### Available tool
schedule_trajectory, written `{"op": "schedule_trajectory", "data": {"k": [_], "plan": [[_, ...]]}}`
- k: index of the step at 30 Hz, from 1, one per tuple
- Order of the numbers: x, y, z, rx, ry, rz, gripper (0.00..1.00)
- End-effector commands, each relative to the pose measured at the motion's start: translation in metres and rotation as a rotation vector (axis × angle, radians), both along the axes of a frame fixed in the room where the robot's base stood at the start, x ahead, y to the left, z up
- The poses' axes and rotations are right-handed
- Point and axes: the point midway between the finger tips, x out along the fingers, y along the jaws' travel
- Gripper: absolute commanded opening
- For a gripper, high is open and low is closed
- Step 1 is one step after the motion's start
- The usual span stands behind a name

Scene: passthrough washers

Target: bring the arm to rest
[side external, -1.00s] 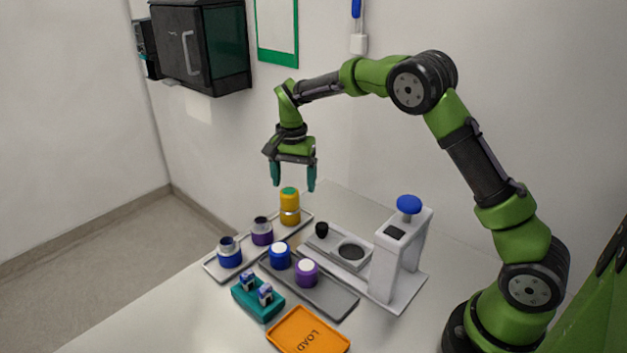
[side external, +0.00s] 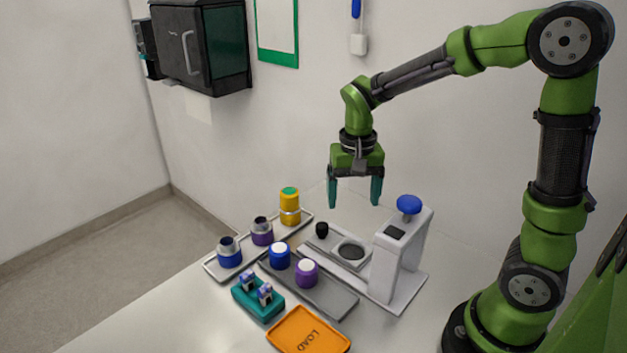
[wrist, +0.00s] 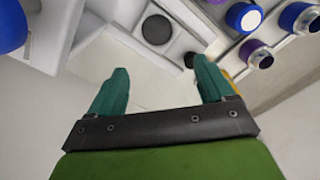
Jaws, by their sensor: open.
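My gripper (side external: 355,192) hangs pointing down in the side external view, with its two teal fingers apart and nothing between them. It is in the air above the back of the white press fixture (side external: 415,252). In the wrist view the open fingers of my gripper (wrist: 158,88) show with only bare surface between them.
A blue-knobbed press stands at the right. A tray (side external: 212,268) holds a yellow jar (side external: 290,206) and purple and blue open jars. A grey tray (side external: 335,301) holds two white-topped jars. A teal block (side external: 258,304) and orange LOAD tray (side external: 308,333) lie in front.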

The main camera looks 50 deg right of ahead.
Motion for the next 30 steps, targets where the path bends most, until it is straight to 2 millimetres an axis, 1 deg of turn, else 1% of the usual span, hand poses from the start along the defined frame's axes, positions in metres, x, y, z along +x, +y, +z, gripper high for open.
{"op": "schedule_trajectory", "data": {"k": [2, 3, 4, 6, 9, 15, 26, 30], "plan": [[-0.011, 0.002, 0.011, 0.000, -0.006, 0.005, 0.81], [-0.010, 0.002, 0.014, 0.000, -0.003, 0.004, 0.81], [-0.010, 0.002, 0.003, -0.001, 0.005, 0.004, 0.81], [-0.010, 0.002, -0.010, 0.000, 0.006, 0.004, 0.81], [-0.009, 0.002, -0.025, 0.000, 0.004, 0.003, 0.81], [-0.009, 0.002, -0.041, 0.000, 0.001, 0.002, 0.81], [-0.008, 0.001, -0.043, 0.000, -0.001, 0.001, 0.81], [-0.008, 0.001, -0.039, -0.001, -0.002, 0.002, 0.81]]}}
